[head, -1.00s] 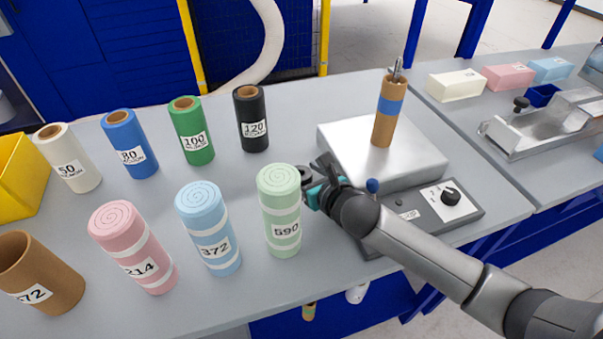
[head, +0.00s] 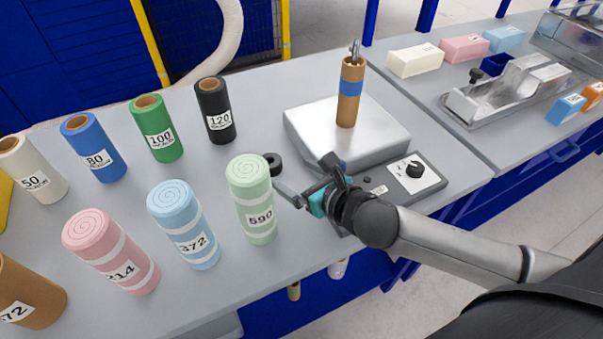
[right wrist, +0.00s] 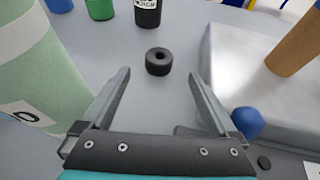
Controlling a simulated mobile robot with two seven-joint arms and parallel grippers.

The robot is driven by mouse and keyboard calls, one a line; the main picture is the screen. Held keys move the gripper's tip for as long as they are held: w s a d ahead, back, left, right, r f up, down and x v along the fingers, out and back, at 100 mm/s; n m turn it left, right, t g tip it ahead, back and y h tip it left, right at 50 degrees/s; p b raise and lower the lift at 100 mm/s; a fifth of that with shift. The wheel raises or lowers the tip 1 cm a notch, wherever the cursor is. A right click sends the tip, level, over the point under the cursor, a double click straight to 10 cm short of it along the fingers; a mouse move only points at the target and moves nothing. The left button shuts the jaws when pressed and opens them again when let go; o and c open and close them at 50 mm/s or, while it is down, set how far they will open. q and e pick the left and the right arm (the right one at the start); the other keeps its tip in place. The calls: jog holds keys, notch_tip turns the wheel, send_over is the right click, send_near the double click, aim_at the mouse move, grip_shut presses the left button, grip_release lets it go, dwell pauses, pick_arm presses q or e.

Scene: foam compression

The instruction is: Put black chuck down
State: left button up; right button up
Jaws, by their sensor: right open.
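The black chuck (head: 272,164) is a short dark ring with a hole in its top. It rests on the grey table between the green foam roll (head: 250,200) and the metal platform. In the right wrist view the chuck (right wrist: 158,61) stands alone, beyond the fingertips and apart from them. My right gripper (head: 292,192) is open and empty just in front of the chuck; its two fingers spread apart in the wrist view (right wrist: 160,85). My left gripper is not in view.
The metal platform (head: 375,150) carries a brown tube (head: 350,95) with a blue band. Pink (head: 110,255) and blue (head: 185,225) rolls stand left. A black roll (head: 214,110) stands behind the chuck.

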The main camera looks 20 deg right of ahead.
jog(key=shift+v, duration=1.05)
